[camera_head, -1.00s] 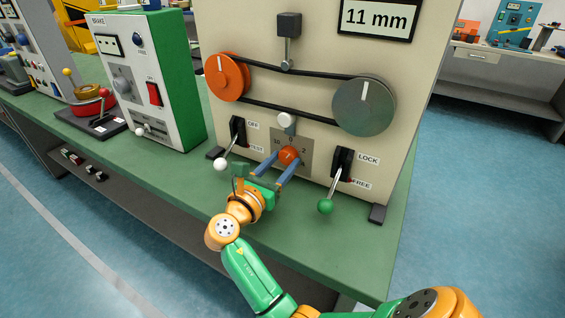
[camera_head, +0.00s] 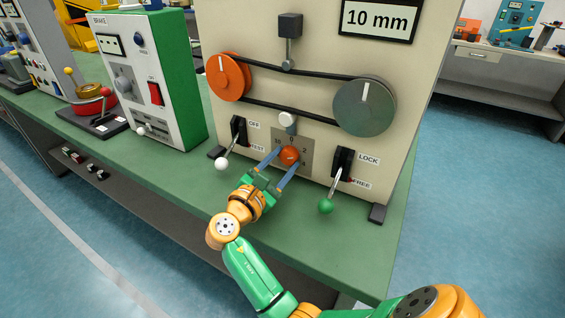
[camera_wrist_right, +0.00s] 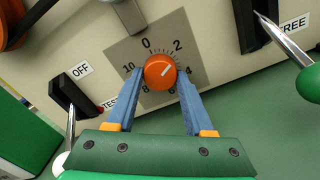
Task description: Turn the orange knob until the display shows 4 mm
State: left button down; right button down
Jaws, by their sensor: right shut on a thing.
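The orange knob (camera_head: 289,155) sits on a grey dial plate (camera_head: 306,147) low on the beige panel. In the right wrist view the knob (camera_wrist_right: 160,71) shows a white pointer line slanting up and right, with scale numbers around it. The display (camera_head: 379,20) at the top of the panel reads 10 mm. My right gripper (camera_head: 285,160) has its two blue fingers on either side of the knob, shut on it; the right wrist view shows the fingertips (camera_wrist_right: 160,80) at the knob's sides. My left gripper is not in view.
An OFF/TEST lever (camera_head: 222,164) stands left of the knob and a green-tipped LOCK/FREE lever (camera_head: 326,205) right of it. Above are an orange pulley (camera_head: 227,77) and a grey pulley (camera_head: 364,107) joined by a belt. The green bench front (camera_head: 330,245) is clear.

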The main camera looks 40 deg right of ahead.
jog(key=shift+m, duration=0.4)
jog(key=shift+c, duration=1.4)
grip_release()
